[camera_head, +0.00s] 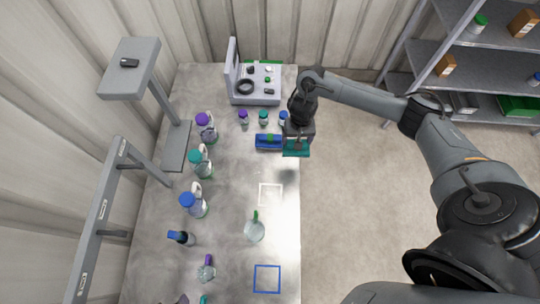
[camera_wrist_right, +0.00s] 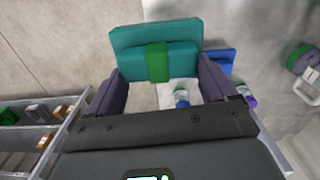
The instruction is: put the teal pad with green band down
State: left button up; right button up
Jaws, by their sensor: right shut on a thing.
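The teal pad (camera_head: 296,153) is in my right gripper (camera_head: 298,138), above the right edge of the table near its far half. In the right wrist view the teal pad (camera_wrist_right: 185,32) lies across the fingertips of the gripper (camera_wrist_right: 162,72), with its green band (camera_wrist_right: 157,62) between the two fingers. The gripper is shut on the pad. My left gripper is not in view.
A blue pad with green band (camera_head: 264,142) lies just left of the gripper. Small capped bottles (camera_head: 263,117) stand behind it. A white square outline (camera_head: 270,183) and a blue one (camera_head: 267,266) mark the table (camera_head: 235,180).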

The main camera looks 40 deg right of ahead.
jog(key=shift+s+d+f, duration=0.1)
jog(key=shift+s+f, duration=0.9)
jog(key=shift+f, duration=0.3)
jog(key=w+a+f+b, duration=0.1)
jog(key=w+a+f, duration=0.1)
jog(key=f, duration=0.1)
jog(key=w+a+f+b, duration=0.1)
jog(key=w+a+f, duration=0.2)
jog(key=f, duration=0.1)
jog(key=w+a+f+b, duration=0.2)
jog(key=a+f, duration=0.1)
jog(key=shift+w+a+f, duration=0.25)
jog(key=shift+w, duration=0.05)
jog(key=shift+f, duration=0.2)
jog(key=shift+f, duration=0.15)
jog(key=o, duration=1.2)
